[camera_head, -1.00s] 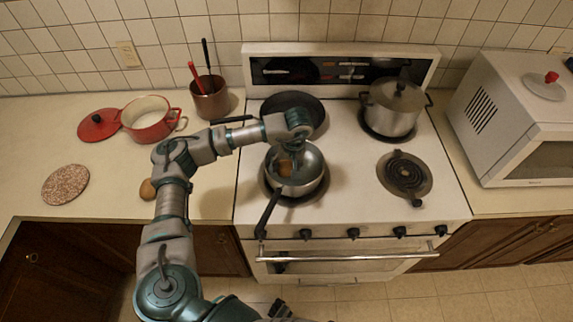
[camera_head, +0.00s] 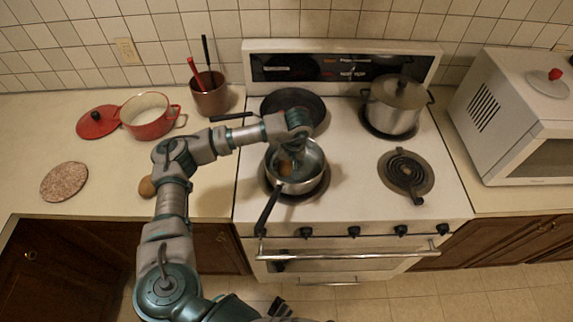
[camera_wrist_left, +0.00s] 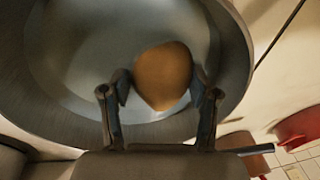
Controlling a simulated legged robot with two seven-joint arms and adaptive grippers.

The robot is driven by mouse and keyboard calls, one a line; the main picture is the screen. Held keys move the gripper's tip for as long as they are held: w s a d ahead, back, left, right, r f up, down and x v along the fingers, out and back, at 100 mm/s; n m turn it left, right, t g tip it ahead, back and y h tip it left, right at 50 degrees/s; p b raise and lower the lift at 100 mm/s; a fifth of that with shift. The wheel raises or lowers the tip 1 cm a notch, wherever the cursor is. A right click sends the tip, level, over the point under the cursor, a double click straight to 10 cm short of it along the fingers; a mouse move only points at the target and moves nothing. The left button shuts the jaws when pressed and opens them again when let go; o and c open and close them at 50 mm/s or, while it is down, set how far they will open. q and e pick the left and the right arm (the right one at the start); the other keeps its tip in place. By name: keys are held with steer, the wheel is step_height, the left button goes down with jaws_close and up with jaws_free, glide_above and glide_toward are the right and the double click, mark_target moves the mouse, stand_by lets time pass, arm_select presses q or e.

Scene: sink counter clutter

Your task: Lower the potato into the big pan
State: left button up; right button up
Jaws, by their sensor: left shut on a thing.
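The brown potato (camera_wrist_left: 163,76) is between the two fingers of my left gripper (camera_wrist_left: 160,88), which is shut on it. In the head view the left gripper (camera_head: 291,158) reaches down into the steel pan (camera_head: 315,172) on the front left burner, with the potato (camera_head: 285,168) inside the pan's rim. The wrist view shows the pan's wall (camera_wrist_left: 238,60) around the potato. Whether the potato touches the pan floor is unclear. A dark part at the bottom edge may be my right gripper (camera_head: 280,309); its state is unclear.
A dark frying pan (camera_head: 308,103) sits behind the steel pan. A lidded pot (camera_head: 396,108) is at the back right; the front right burner (camera_head: 405,174) is bare. A red pot (camera_head: 150,122) and a brown roundish item (camera_head: 147,187) are on the left counter.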

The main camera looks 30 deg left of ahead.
stand_by(0.3)
arm_select(q)
steer(key=o, duration=1.3)
steer(key=shift+o, duration=0.2)
